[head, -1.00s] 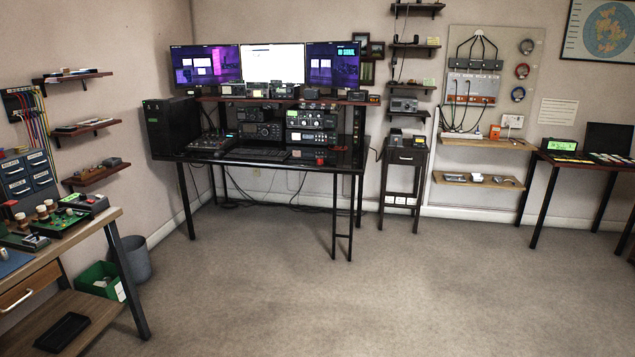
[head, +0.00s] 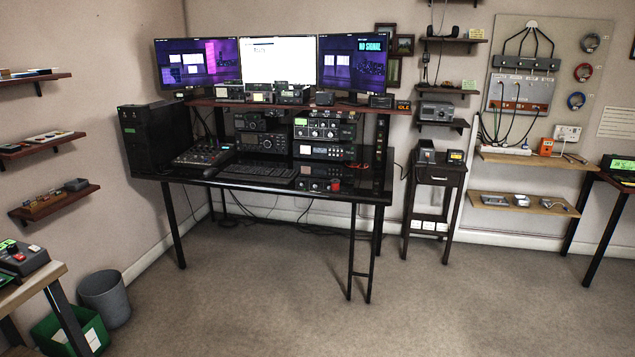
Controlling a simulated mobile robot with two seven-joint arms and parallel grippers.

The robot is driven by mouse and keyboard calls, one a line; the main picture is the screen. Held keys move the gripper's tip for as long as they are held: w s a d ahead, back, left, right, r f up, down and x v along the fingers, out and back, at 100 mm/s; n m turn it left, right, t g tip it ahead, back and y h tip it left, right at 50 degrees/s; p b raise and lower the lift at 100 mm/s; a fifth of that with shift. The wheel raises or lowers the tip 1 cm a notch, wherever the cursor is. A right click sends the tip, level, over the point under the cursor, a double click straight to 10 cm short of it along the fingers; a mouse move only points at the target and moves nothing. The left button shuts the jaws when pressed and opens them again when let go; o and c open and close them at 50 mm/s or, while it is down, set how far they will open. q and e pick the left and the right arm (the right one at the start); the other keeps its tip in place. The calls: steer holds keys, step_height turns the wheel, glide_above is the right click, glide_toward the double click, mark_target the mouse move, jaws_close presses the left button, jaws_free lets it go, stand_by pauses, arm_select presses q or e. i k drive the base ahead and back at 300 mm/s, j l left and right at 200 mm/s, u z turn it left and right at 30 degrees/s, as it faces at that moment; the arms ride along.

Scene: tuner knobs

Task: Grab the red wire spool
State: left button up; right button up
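Neither of my grippers is in view.
Wooden shelves (head: 524,160) with small items sit under the board. A narrow black stand (head: 433,210) and a black desk (head: 240,187) with monitors line the back wall. A table (head: 606,181) stands at the right edge. The floor (head: 430,315) in front is open.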

mark_target(335, 183)
steer(key=i, duration=1.7)
